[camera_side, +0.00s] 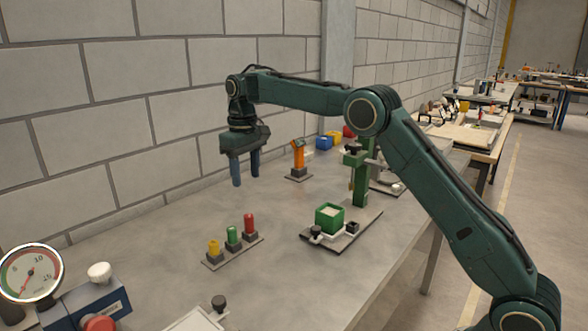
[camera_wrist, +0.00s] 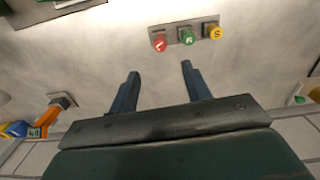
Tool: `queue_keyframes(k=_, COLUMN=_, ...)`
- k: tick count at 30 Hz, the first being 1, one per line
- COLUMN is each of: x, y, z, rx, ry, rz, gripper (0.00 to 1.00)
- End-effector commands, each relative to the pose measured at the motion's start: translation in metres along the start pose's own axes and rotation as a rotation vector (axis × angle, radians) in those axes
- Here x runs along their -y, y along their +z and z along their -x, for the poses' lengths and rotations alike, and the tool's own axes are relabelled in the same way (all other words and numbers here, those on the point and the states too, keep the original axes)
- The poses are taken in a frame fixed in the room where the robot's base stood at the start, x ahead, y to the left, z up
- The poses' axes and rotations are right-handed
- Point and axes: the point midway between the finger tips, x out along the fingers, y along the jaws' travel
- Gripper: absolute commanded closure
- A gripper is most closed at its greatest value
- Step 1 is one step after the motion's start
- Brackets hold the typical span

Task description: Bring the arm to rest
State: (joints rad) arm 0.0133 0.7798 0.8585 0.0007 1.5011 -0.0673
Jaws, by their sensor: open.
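My gripper (camera_side: 245,170) hangs from the dark green arm above the grey table, with its two blue fingers apart and nothing between them. In the wrist view my gripper (camera_wrist: 158,77) shows the same two fingers spread over bare table. The fingertips are clear of the table top in the side view. My arm reaches in from the right, with the forearm roughly level.
A strip with yellow, green and red pieces (camera_side: 232,240) stands in front of my gripper. An orange device (camera_side: 298,160) stands to the right. A green box (camera_side: 329,217) sits on a plate by a green post (camera_side: 361,185). A gauge (camera_side: 30,273) is at front left. A block wall (camera_side: 150,90) runs behind.

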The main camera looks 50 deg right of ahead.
Motion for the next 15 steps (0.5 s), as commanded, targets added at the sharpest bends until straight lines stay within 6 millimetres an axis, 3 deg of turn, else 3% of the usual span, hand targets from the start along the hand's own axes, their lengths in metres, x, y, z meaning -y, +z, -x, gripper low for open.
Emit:
queue_keyframes(k=8, x=0.002, y=0.020, z=0.027, rx=-0.035, ry=0.002, rz=-0.004, gripper=0.52)
queue_keyframes(k=15, x=0.005, y=0.059, z=0.064, rx=-0.091, ry=0.005, rz=-0.010, gripper=0.52)
